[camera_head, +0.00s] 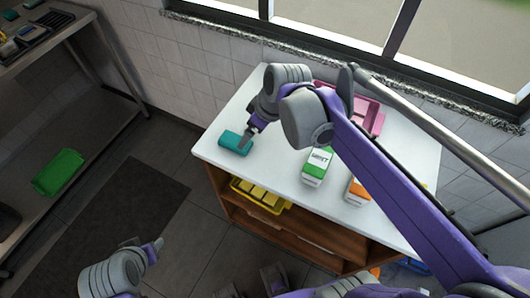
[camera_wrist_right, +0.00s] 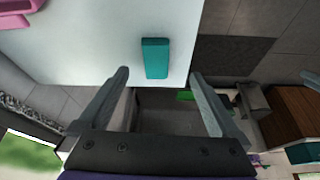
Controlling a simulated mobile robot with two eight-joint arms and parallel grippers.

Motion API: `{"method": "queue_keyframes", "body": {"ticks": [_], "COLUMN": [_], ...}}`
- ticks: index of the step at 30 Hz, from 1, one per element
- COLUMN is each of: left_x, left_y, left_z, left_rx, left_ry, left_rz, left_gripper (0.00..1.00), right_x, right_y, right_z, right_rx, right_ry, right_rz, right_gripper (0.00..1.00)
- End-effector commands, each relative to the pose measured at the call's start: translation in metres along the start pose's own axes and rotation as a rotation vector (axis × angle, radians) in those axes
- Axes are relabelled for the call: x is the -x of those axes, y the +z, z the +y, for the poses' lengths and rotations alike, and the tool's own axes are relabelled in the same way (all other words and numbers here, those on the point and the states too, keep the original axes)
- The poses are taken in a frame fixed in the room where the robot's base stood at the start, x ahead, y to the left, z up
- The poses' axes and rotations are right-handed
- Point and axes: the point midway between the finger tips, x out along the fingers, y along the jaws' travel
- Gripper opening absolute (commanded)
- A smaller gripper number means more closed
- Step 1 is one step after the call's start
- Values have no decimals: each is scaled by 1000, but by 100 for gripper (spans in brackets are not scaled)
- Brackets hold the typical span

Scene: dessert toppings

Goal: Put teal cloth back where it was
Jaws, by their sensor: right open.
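The teal cloth (camera_head: 235,142) is a folded block lying on the white counter (camera_head: 280,150), near its left front corner. My right gripper (camera_head: 246,138) is at the cloth's right end in the head view. In the right wrist view my right gripper (camera_wrist_right: 160,85) is open and empty, and the teal cloth (camera_wrist_right: 155,58) lies beyond the fingertips, between their lines. I cannot tell whether a finger touches it. My left gripper (camera_head: 152,249) is low at the bottom left, away from the counter; its jaws are too small to read.
A green carton (camera_head: 318,166) and an orange carton (camera_head: 357,191) stand on the counter, with a pink tray (camera_head: 366,112) behind my right arm. A yellow crate (camera_head: 262,195) sits on the shelf below. A metal rack (camera_head: 75,60) at left holds a green tray (camera_head: 60,172).

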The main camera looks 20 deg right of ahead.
Motion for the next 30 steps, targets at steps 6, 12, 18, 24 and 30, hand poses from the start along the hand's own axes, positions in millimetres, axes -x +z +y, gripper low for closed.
{"method": "queue_keyframes", "body": {"ticks": [6,12,18,24,30], "left_x": [0,0,0,0,0], "left_y": [0,0,0,0,0], "left_z": [0,0,0,0,0], "left_rx": [0,0,0,0,0], "left_ry": [0,0,0,0,0], "left_rz": [0,0,0,0,0], "left_gripper": [50,50,50,50,50], "right_x": [-14,-31,-36,-35,-35], "right_y": [88,144,156,155,155], "right_z": [-44,-63,-67,-66,-66], "right_rx": [-280,-469,-518,-517,-517], "right_ry": [130,211,229,228,228], "right_rz": [13,56,71,70,70], "right_gripper": [99,99,99,99,99]}}
